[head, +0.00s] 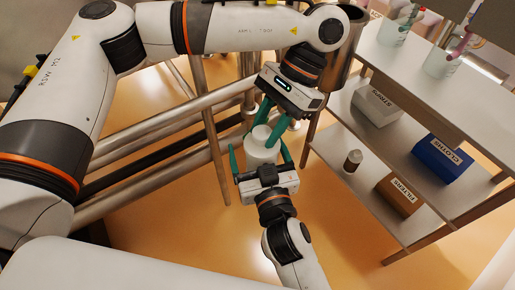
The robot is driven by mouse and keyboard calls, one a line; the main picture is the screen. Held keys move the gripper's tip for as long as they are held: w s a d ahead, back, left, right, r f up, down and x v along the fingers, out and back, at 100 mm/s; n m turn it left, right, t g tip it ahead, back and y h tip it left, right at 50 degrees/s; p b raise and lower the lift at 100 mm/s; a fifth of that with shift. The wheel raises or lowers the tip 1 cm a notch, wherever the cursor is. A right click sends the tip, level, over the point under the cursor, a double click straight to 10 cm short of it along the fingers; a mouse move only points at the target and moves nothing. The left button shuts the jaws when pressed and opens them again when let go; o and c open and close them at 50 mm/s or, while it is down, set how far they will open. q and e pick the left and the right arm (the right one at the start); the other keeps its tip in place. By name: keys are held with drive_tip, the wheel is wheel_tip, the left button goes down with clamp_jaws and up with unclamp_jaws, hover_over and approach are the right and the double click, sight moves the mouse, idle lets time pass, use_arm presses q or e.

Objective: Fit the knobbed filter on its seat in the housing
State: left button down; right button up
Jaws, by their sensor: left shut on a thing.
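The white knobbed filter (261,153) is a short cylinder with a smaller round top, held up in the air near the middle of the head view. My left gripper (268,122) comes down from above, and its green fingers are shut on the filter's knob. My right gripper (260,158) comes up from below. Its green fingers stand wide apart, one on each side of the filter, with a gap seeming to show at both sides. A steel vessel (348,50) stands behind my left wrist, partly hidden. I cannot tell whether it is the housing, and no seat shows.
A shelf unit (408,68) on the right bears glass containers (441,62) on top. Below are a grey box (377,106), a blue box (442,160), a brown box (398,195) and a small metal cylinder (353,161). Steel rails (150,135) run on the left.

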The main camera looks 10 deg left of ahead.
drive_tip(key=c, duration=1.1)
use_arm(q)
drive_tip(key=c, duration=0.9)
unclamp_jaws()
